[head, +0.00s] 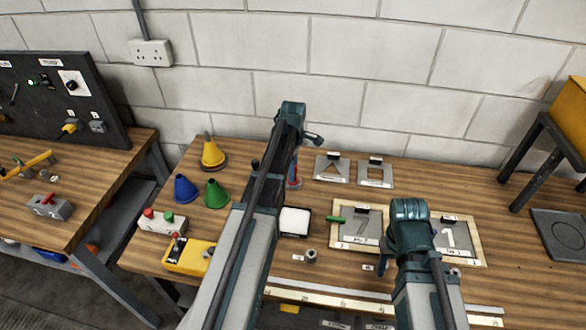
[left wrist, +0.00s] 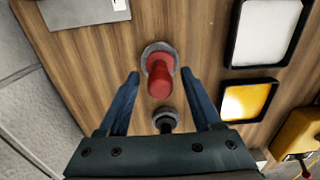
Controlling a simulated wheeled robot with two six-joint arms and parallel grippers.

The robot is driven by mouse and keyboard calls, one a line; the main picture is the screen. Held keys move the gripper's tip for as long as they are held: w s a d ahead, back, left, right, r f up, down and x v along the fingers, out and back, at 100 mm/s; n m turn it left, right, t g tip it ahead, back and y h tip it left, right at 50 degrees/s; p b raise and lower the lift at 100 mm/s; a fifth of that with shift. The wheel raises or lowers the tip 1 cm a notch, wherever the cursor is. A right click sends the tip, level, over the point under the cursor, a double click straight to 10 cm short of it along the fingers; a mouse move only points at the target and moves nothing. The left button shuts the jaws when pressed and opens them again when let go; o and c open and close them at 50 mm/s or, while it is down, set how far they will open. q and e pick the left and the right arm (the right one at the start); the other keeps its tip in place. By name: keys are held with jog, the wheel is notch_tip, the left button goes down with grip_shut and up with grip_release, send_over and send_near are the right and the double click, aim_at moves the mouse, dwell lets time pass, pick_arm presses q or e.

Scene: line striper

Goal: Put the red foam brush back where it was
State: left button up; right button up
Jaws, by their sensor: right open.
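The red foam brush (left wrist: 160,75) stands in a round grey holder (left wrist: 156,50) in the left wrist view. It shows partly in the head view (head: 292,182), beside my left forearm. My left gripper (left wrist: 163,90) is open, with one finger on each side of the brush and a visible gap to each. In the head view my left gripper (head: 297,160) is mostly hidden behind its arm. A second, dark upright piece (left wrist: 166,120) stands close to the gripper's palm. My right gripper (head: 384,258) is open over the framed stencil plates, its fingers largely hidden by its wrist.
A white pad (head: 295,221) and a yellow pad (left wrist: 247,101) lie near the brush. Metal stencil plates (head: 331,168) lie behind. Yellow, blue and green cones (head: 216,195) stand at left.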

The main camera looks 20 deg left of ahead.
jog(key=shift+r, duration=0.1)
pick_arm(q)
notch_tip(320, 180, up, 12)
jog(key=p, duration=1.2)
jog(key=s+d+m+y, duration=0.1)
jog(key=s+d+m, duration=2.1)
jog(key=d+m, duration=0.2)
jog(key=shift+s+d+r, duration=0.2)
jog(key=shift+s+d, duration=0.15)
jog(key=shift+d, duration=0.5)
pick_arm(e)
notch_tip(320, 180, up, 12)
